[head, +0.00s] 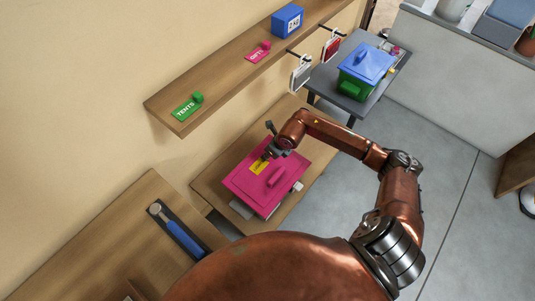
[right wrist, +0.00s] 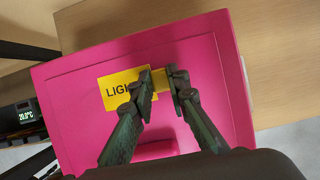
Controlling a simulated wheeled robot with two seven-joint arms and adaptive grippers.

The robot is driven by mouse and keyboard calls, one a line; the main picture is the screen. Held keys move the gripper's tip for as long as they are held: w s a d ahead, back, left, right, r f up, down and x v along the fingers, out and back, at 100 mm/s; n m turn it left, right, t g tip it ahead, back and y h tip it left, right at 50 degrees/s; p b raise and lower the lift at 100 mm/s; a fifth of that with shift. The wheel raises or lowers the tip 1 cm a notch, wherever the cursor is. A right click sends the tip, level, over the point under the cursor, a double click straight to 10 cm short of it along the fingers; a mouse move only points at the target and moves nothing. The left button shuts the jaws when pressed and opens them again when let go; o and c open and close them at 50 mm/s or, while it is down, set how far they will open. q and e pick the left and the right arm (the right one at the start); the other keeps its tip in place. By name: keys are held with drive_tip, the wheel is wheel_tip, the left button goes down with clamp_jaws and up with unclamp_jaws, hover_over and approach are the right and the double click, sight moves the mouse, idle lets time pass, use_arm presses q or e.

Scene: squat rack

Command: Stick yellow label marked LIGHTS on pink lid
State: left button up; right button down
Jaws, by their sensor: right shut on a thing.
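The pink lid (head: 262,187) tops a box on the low wooden surface; it fills most of the right wrist view (right wrist: 85,125). The yellow label (right wrist: 117,90) lies over the pink lid, its text partly hidden by my fingers, with "LIG" readable. In the head view the label (head: 258,168) is near the lid's far left part. My right gripper (right wrist: 162,84) is shut on a raised yellow part of the label, right at the lid. I cannot tell whether the label touches the lid all over. My left gripper is not in view.
A wall shelf (head: 225,75) holds a green TENTS label (head: 186,110), a pink label (head: 258,52) and a blue weight block (head: 288,20). A green box with a blue lid (head: 368,63) stands on a grey table. A blue-handled tool (head: 184,238) lies at lower left.

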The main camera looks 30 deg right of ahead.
drive_tip(key=c, duration=1.8)
unclamp_jaws()
drive_tip(key=v, duration=1.2)
